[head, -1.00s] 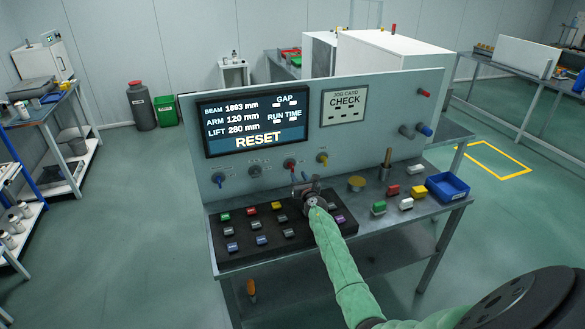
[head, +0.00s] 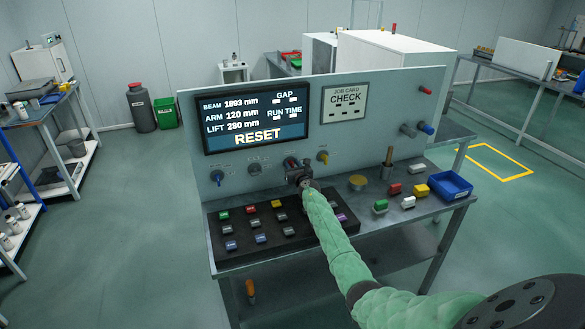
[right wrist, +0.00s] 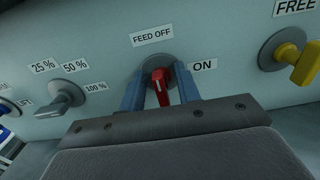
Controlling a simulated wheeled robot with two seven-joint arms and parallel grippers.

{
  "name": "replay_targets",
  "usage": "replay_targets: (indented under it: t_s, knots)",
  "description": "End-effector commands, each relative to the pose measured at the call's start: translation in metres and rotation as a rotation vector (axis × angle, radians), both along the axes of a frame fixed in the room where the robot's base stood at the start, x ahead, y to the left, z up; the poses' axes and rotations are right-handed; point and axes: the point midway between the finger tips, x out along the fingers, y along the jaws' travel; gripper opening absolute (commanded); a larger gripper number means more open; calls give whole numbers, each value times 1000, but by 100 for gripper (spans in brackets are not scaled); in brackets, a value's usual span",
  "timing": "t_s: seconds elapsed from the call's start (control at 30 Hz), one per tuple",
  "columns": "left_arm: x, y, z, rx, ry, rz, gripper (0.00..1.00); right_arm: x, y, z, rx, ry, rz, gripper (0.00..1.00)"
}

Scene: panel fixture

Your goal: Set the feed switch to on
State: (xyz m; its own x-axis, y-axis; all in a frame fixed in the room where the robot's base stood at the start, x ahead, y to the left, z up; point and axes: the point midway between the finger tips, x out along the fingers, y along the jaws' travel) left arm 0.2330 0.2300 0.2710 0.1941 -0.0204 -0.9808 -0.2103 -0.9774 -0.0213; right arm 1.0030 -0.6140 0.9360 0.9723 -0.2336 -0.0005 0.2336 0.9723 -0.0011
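The feed switch is a red knob (right wrist: 160,86) on a round grey base, with a "FEED OFF" label above it and an "ON" label at its right. Its handle stands nearly upright, in line with "FEED OFF" rather than "ON". In the head view the knob (head: 290,162) is mostly covered by my right gripper (head: 297,174). In the right wrist view the gripper's two blue fingers (right wrist: 160,90) stand apart, one on each side of the knob, with gaps showing. My left gripper is not in view.
A grey selector (right wrist: 66,95) with percent labels is left of the feed switch, and a yellow knob (right wrist: 300,60) is at its right. Below the panel lies a black button box (head: 262,252). A blue tray (head: 449,187) and loose coloured blocks lie to the right.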

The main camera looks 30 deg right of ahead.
Motion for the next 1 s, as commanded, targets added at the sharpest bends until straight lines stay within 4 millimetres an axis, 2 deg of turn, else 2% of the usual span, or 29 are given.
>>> replay_targets:
  t_s: [0.23, 0.27, 0.4, 0.43, 1.0]
  knots:
    - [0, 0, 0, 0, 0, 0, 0, 1, 0, 0, 1, 0, 0, 33]
    - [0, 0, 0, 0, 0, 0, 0, 1, 0, 0, 1, 0, 0, 29]
    - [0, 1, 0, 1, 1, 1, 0, 1, 0, 0, 1, 0, 0, 1]
    - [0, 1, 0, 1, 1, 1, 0, 1, 0, 0, 1, 0, 0, 0]
    - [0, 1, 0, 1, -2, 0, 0, 0, 0, 0, 50, -11, 0, 0]
